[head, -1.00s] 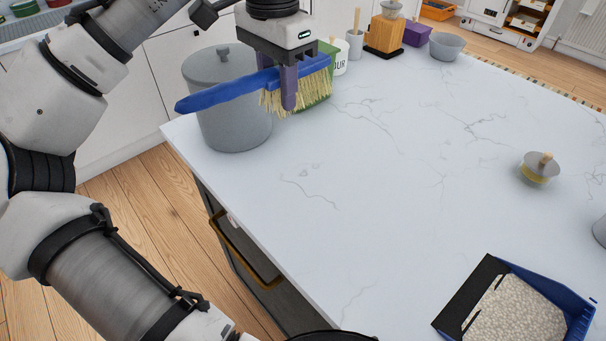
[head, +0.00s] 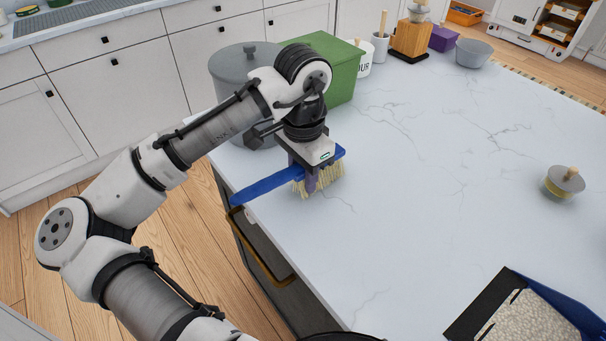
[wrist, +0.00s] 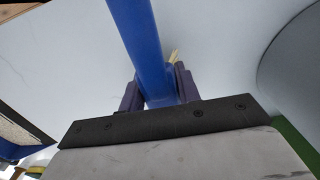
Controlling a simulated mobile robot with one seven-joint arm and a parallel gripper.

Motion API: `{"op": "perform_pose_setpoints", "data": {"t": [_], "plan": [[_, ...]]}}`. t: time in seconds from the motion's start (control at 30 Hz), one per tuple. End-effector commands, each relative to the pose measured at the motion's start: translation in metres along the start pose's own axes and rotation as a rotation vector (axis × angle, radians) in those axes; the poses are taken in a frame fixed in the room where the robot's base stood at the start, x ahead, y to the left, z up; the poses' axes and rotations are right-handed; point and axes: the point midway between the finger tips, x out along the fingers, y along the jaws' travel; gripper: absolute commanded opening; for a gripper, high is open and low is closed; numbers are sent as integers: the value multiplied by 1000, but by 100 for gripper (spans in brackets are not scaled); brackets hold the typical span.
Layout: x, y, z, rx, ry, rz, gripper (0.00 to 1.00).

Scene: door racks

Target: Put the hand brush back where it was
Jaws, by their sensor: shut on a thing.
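The hand brush (head: 266,186) has a blue handle and pale bristles. My gripper (head: 311,182) is shut on it near the bristle head and holds it over the left part of the white counter. The bristles point down, and I cannot tell whether they touch the counter. The handle points left, out past the counter's left edge. In the wrist view the blue handle (wrist: 143,45) runs between the two purple fingers, with only a few bristles showing. A blue and black dustpan (head: 530,315) with a speckled pan lies at the lower right, cut off by the frame.
A grey lidded pot (head: 232,85) and a green box (head: 340,75) stand just behind the gripper. A flour jar (head: 364,62), wooden block (head: 411,40) and grey bowl (head: 474,53) are farther back. A small lidded jar (head: 564,183) stands right. The counter's middle (head: 440,180) is clear.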

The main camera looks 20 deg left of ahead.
Motion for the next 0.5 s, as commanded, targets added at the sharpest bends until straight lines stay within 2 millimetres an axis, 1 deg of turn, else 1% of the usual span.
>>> {"op": "perform_pose_setpoints", "data": {"t": [0.1,0.37,0.5], "plan": [[10,0,0,0,1,0,3],[11,0,0,0,2,0,3],[16,0,0,0,2,1,3]]}}
